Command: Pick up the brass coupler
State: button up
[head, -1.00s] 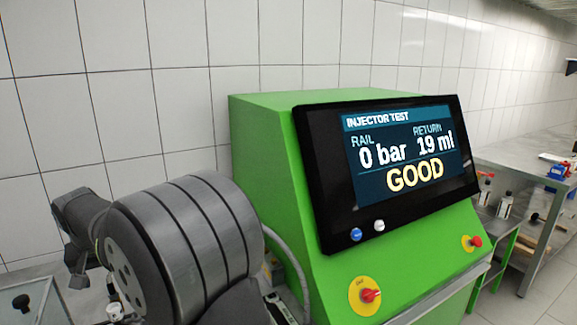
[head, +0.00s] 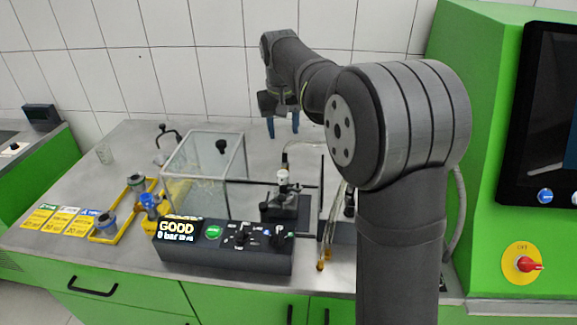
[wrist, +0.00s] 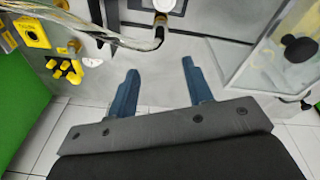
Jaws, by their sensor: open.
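I cannot make out a brass coupler for certain. In the head view, small brass-coloured ends (head: 323,261) show at the foot of the hanging tubes, left of my arm; they are too small to tell apart. My gripper (head: 283,122) is above the rear of the bench, fingers pointing down. In the wrist view my gripper (wrist: 160,66) has its two blue fingers wide apart, with only bare grey bench top between them. The tubes (wrist: 95,25) cross the upper left there. Part of the bench is hidden behind my arm in the head view.
A clear-walled box (head: 205,165) stands on the grey bench, with a black injector clamp (head: 285,205) to its right. A black control box (head: 225,245) sits in front. Yellow trays (head: 110,235) with blue-grey parts and coloured cards (head: 65,218) lie left. A green test cabinet (head: 480,220) stands right.

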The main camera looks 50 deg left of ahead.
aim_at(285, 161)
notch_tip(285, 161, up, 4)
jog(key=n+g+h, duration=0.1)
jog(key=n, duration=0.3)
jog(key=f, duration=1.1)
jog(key=shift+s+d+f, duration=0.15)
jog(key=shift+s+f, duration=0.15)
jog(key=shift+w+f, duration=0.15)
jog(key=shift+f, duration=1.2)
jog(key=shift+w+f, duration=0.1)
jog(key=shift+f, duration=1.25)
grip_shut()
